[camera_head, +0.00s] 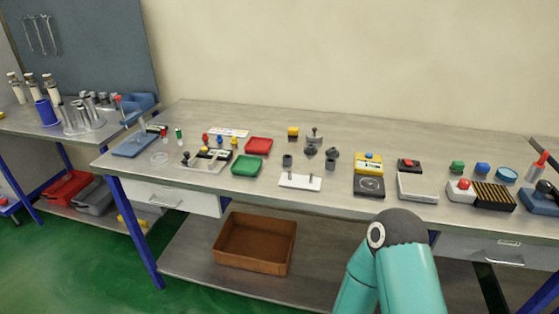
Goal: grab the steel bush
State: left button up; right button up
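Several small grey metal parts stand near the middle of the long workbench. A short grey cylinder (287,161) stands behind the white plate with pins (300,181). A second grey cylindrical part (331,159) stands to its right. A grey part with a knob (314,136) stands behind them. They are too small to tell which is the steel bush. Neither gripper shows. A teal link of my arm rises at the bottom, right of the middle, in front of the bench, and its gripper is not visible.
Red (259,145) and green (247,165) trays lie left of the grey parts. A yellow-and-black device (369,174) stands to their right. A brown bin (255,243) sits on the lower shelf. The bench's back strip is mostly clear.

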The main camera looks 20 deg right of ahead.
aim_at(287, 161)
jog(key=i, duration=0.9)
jog(key=z, duration=0.05)
